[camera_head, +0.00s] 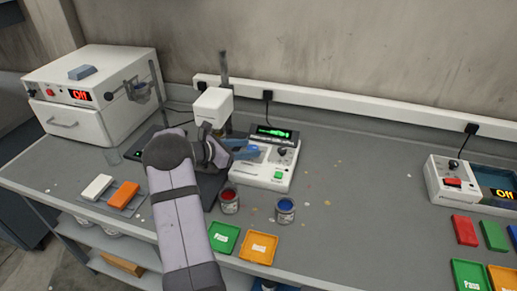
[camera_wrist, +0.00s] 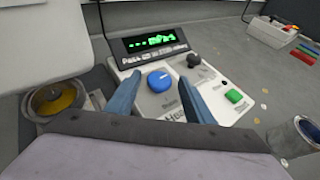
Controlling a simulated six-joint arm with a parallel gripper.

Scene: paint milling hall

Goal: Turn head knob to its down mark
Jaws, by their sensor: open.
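A white control box (camera_head: 265,165) stands on the bench with a green-lit display (camera_wrist: 155,41) at its back. In the wrist view a round blue knob (camera_wrist: 159,81) sits on its face, above partly hidden lettering. I cannot make out the knob's pointer or its marks. My gripper (camera_wrist: 157,82) is open, its blue fingers on either side of the blue knob; I cannot tell whether they touch it. In the head view my gripper (camera_head: 246,149) reaches over the box's left side and hides the blue knob. A black knob (camera_wrist: 193,61) and a green button (camera_wrist: 234,96) are on the box's right.
A white machine head (camera_head: 212,106) on a post stands left of the box. Red (camera_head: 229,203) and blue (camera_head: 285,212) paint cans stand in front, near green (camera_head: 224,239) and orange (camera_head: 258,248) trays. The bench right of the box is mostly clear.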

